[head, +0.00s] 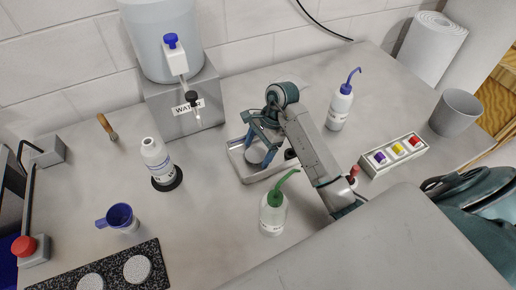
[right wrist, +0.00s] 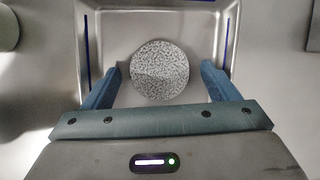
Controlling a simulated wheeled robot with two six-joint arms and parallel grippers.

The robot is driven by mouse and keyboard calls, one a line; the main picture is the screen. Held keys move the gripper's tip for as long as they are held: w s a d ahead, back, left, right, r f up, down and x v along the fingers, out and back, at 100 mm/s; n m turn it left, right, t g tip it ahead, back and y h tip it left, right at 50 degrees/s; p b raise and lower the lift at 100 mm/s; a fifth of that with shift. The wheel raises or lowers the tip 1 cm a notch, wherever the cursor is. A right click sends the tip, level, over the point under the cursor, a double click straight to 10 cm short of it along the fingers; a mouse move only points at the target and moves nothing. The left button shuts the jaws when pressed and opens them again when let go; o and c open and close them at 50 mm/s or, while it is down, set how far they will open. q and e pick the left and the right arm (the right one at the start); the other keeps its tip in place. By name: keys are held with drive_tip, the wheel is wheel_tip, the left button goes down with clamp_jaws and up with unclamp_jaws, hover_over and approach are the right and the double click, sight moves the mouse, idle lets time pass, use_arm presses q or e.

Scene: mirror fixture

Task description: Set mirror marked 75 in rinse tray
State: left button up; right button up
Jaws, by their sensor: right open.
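A round speckled disc (right wrist: 160,70) lies face-on in the metal rinse tray (right wrist: 185,13); no number is readable on it. It also shows as a grey disc (head: 256,155) in the tray (head: 236,160) in the head view. My right gripper (head: 258,150) reaches down over the tray. In the right wrist view its fingers (right wrist: 160,72) are open, one on each side of the disc, with gaps between. My left gripper is not in view.
A water tank (head: 160,40) with a tap stands behind. A green-topped bottle (head: 272,213) stands just in front of the tray, a blue-topped bottle (head: 341,105) to its right.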

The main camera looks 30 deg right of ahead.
drive_tip(key=p+v, duration=0.8)
drive_tip(key=v, duration=0.4)
